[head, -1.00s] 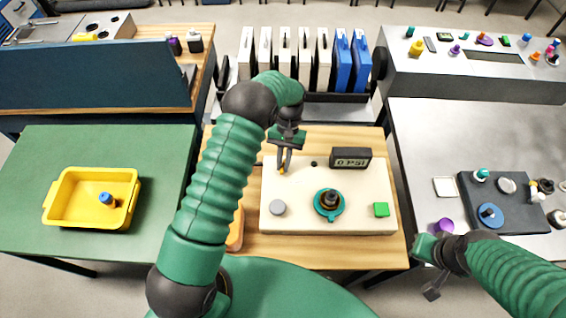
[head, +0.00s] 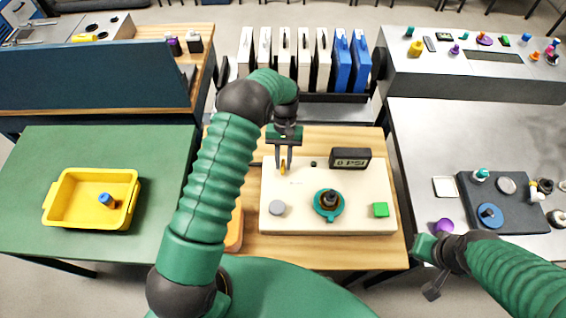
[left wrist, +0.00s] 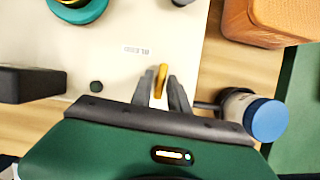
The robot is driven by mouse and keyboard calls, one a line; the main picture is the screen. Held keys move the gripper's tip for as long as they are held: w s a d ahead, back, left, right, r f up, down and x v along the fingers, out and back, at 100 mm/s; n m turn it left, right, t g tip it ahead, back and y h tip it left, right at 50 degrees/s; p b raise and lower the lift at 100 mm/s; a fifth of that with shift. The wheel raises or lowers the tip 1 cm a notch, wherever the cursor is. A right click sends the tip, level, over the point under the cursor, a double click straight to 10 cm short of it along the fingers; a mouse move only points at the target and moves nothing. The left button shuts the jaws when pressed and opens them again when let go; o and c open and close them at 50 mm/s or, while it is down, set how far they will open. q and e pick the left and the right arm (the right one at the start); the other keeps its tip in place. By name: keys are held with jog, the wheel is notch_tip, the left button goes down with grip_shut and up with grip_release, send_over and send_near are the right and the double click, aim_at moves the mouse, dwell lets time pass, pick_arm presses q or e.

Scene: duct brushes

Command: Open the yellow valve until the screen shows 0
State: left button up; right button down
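The yellow valve (head: 283,168) is a small handle at the upper left of a cream panel (head: 345,222). My left gripper (head: 283,163) points down over it, with one finger on either side. In the left wrist view the yellow handle (left wrist: 161,78) stands between the fingertips, with pale gaps beside it, so the fingers look open around it. The black screen (head: 350,159) at the panel's upper right seems to read 0 PSI, though the digit is small and blurred. My right gripper (head: 432,292) hangs at the lower right, away from the panel; its opening is unclear.
The panel also has a teal-based black knob (head: 329,202), a grey button (head: 277,208) and a green button (head: 381,209). An orange container (head: 235,232) and a blue-capped bottle (left wrist: 262,117) are close beside it. Upright white and blue cases (head: 342,65) stand behind.

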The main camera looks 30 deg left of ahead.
pick_arm(q)
jog(key=shift+o, duration=0.9)
jog(key=shift+s+f, duration=0.1)
jog(key=shift+f, duration=0.05)
jog(key=b+v, duration=0.1)
jog(key=v, duration=1.5)
jog(key=shift+w+a+r, duration=0.15)
jog(key=shift+w+r, duration=0.15)
jog(key=m+t+y, duration=0.1)
jog(key=m+t, duration=0.1)
jog(key=t, duration=0.2)
send_over(284, 178)
jog(key=s+d+f+m+t, duration=0.2)
jog(key=s+f, duration=0.1)
jog(key=s, duration=0.9)
jog(key=shift+s+d+t+y, duration=0.15)
jog(key=shift+s+t+y, duration=0.1)
jog(key=shift+t+y, duration=0.05)
